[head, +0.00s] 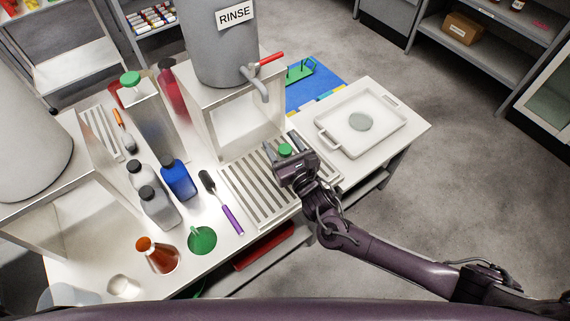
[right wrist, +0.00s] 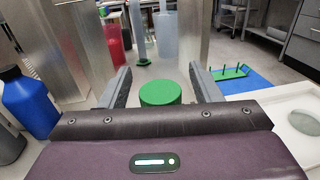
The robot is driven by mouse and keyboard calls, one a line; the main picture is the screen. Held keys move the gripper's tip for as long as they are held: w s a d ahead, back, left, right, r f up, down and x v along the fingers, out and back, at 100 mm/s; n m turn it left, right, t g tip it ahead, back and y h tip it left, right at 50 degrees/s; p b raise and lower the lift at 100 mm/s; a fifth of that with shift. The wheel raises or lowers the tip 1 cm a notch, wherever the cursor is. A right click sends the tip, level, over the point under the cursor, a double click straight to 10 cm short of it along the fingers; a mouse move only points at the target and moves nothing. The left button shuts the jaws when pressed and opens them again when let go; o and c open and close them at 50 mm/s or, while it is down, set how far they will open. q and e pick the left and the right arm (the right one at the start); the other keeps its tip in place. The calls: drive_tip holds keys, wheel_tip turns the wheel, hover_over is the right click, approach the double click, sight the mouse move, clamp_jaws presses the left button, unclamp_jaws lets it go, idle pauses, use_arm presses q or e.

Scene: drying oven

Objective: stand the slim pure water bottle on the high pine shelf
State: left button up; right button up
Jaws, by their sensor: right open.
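My right gripper (head: 286,150) is over the slatted drying rack, below the grey RINSE tank. Its jaws are open, with a green cap (head: 285,149) between them. The right wrist view shows the same green cap (right wrist: 160,93) between the two fingers, with a gap on each side. The body under the cap is hidden, so I cannot read whether it is the slim pure water bottle. Another green-capped tall container (head: 150,110) stands farther left on the bench. I cannot make out a pine shelf. My left gripper is not in view.
The RINSE tank (head: 212,45) on its metal stand rises just behind the gripper. A white tray (head: 360,122) lies to the right. Blue (head: 178,178) and grey (head: 158,206) bottles, a purple-handled brush (head: 228,210) and an orange flask (head: 158,258) stand or lie left of the rack.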

drive_tip(key=shift+c, duration=0.4)
clamp_jaws()
drive_tip(key=shift+w+r, duration=0.1)
drive_tip(key=shift+r, duration=0.1)
